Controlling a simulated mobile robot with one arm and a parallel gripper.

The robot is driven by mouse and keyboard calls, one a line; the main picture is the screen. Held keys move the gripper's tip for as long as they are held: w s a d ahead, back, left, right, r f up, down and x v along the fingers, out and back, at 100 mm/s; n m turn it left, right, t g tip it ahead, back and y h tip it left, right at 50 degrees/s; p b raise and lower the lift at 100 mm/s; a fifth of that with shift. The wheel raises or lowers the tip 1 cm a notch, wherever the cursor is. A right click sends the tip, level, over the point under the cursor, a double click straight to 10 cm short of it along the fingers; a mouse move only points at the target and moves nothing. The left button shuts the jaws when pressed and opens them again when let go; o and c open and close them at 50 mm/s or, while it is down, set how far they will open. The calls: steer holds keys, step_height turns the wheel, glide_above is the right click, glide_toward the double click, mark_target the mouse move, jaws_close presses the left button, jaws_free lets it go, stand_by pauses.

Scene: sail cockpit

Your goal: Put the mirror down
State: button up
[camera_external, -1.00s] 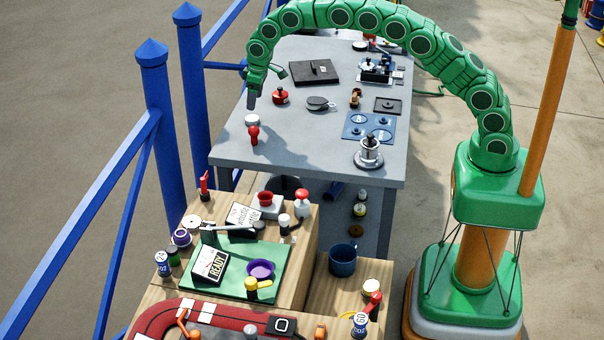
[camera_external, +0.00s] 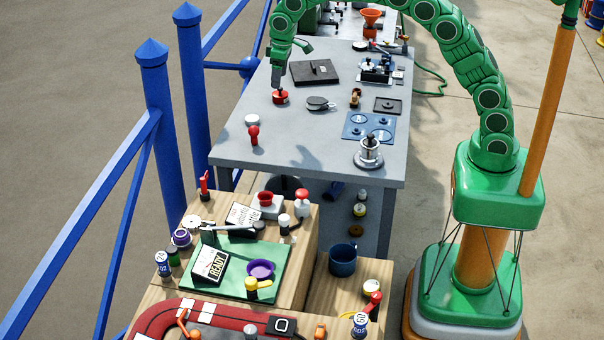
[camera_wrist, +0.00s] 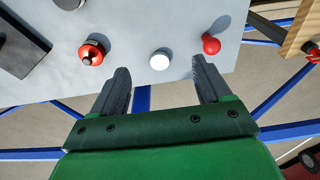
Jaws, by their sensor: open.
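My gripper (camera_wrist: 161,66) is open in the wrist view, with nothing held between its two dark fingers. In the external view my gripper (camera_external: 278,87) hangs at the left side of the grey table, over or in front of the red pot-like thing. I cannot tell for sure which thing is the mirror. A dark, flat, rounded thing with a short handle (camera_external: 319,103) lies on the table, right of my gripper and apart from it.
Blue rails (camera_external: 158,130) stand at left.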

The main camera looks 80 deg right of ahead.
steer(key=s+a+r+g, duration=0.15)
steer(key=s+r, duration=0.25)
steer(key=s, duration=0.9)
steer(key=s+a+r, duration=0.2)
steer(key=s+r, duration=0.1)
steer(key=s, duration=1)
steer(key=s+a+f+g, duration=0.1)
steer(key=s+f, duration=0.2)
steer(key=s, duration=2.5)
steer(key=shift+a+f, duration=0.15)
